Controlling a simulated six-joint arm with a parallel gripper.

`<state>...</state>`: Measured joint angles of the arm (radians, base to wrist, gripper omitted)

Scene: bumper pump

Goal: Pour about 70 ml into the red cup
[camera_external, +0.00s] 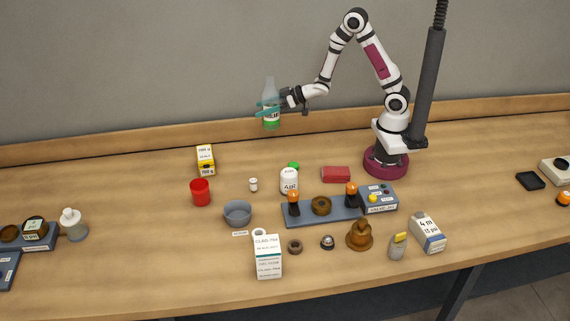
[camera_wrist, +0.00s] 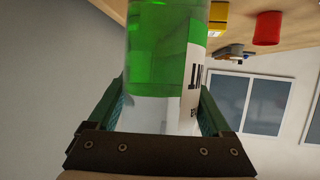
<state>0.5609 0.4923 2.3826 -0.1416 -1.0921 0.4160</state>
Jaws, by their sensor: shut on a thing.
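The red cup (camera_external: 200,192) stands upright on the table, left of centre in the external view. It also shows at the top right of the wrist view (camera_wrist: 267,28). My gripper (camera_external: 268,107) is shut on a clear bottle (camera_external: 270,88) with green liquid in its lower part and a white label. The bottle is upright, held well above the table, to the right of the cup and further back. In the wrist view the bottle (camera_wrist: 165,60) fills the space between the two teal fingers. The cup's inside is too small to read.
A yellow box (camera_external: 206,160) stands behind the cup, and a small white vial (camera_external: 253,184) to its right. A grey bowl (camera_external: 237,213) is in front right. A white bottle (camera_external: 289,181) and a grey panel (camera_external: 320,207) lie further right.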

